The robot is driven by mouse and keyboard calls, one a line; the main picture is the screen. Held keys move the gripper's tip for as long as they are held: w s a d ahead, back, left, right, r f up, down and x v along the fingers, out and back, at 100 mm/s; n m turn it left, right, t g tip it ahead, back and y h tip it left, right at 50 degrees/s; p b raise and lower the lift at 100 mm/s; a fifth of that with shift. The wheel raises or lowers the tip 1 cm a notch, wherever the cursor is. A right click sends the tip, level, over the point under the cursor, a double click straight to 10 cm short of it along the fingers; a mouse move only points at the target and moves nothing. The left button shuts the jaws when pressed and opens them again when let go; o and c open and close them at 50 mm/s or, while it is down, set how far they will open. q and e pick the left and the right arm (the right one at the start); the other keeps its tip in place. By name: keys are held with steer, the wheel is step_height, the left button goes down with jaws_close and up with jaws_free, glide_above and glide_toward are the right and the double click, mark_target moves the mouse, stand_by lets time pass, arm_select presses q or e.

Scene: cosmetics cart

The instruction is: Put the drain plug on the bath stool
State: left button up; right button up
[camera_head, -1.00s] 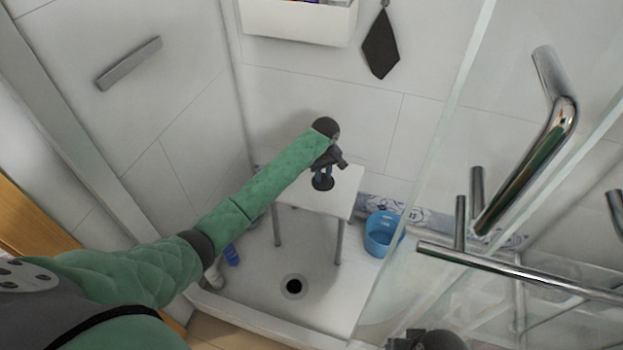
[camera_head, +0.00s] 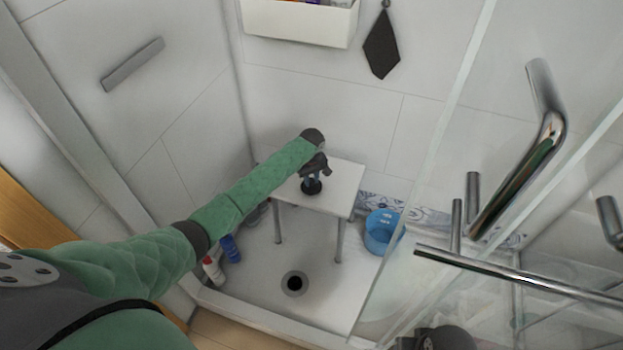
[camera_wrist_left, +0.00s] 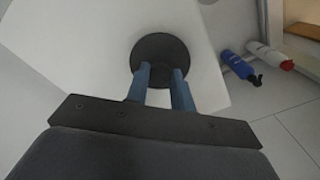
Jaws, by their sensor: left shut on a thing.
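The drain plug (camera_head: 312,187) is a round black disc over the white bath stool (camera_head: 343,186) in the head view. It also shows in the left wrist view (camera_wrist_left: 160,54), with the white stool top (camera_wrist_left: 95,35) behind it. My left gripper (camera_head: 312,180) is shut on the plug, its blue fingers (camera_wrist_left: 163,78) meeting the disc's near side. The plug is over the left part of the seat; I cannot tell whether it touches the surface. My right gripper is not clearly visible; only a dark part of my body shows at the bottom edge.
A blue bucket (camera_head: 380,232) stands right of the stool. The open drain hole (camera_head: 295,284) is in the shower floor in front. Blue (camera_wrist_left: 237,66) and white-red (camera_wrist_left: 268,55) bottles stand left of the stool. A glass door with a chrome handle (camera_head: 520,180) is on the right.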

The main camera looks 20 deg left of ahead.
arm_select(q)
steer(key=o, duration=1)
steer(key=shift+f, duration=0.1)
